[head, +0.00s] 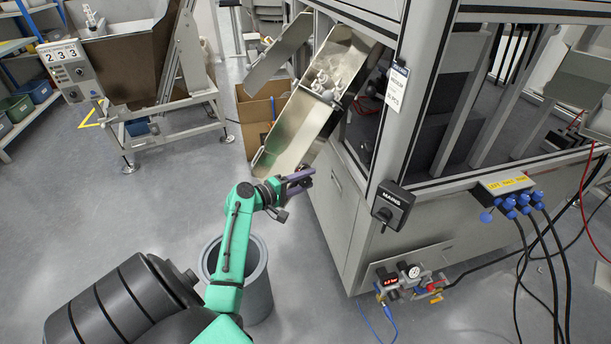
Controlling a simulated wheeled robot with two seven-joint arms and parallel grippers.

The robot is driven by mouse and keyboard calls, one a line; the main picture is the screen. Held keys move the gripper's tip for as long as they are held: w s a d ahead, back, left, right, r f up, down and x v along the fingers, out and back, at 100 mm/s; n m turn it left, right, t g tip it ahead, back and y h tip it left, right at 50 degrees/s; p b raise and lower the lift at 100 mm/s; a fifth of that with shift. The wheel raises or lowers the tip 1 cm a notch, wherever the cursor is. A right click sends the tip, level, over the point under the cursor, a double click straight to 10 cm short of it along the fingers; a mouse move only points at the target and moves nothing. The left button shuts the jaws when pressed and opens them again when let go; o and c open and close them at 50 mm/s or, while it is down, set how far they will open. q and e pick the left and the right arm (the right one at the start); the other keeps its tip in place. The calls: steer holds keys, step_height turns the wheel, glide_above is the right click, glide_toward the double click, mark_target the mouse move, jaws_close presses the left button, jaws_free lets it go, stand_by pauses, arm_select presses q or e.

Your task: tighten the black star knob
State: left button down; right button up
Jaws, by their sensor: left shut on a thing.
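Several white caps (335,75) lie in the upper part of the chute. My right gripper is not in view.
A grey bin (260,290) stands on the floor below my left forearm. A cardboard box (256,115) is behind the chute. The machine's frame, with a black MAINS switch (393,205), rises close right of the gripper. Open floor lies to the left.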

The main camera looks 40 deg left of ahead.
arm_select(q)
steer(key=shift+c, duration=1.7)
jaws_free()
steer(key=v, duration=1.4)
steer(key=shift+s+b, duration=0.3)
steer(key=shift+b, duration=0.1)
steer(key=shift+a, duration=0.1)
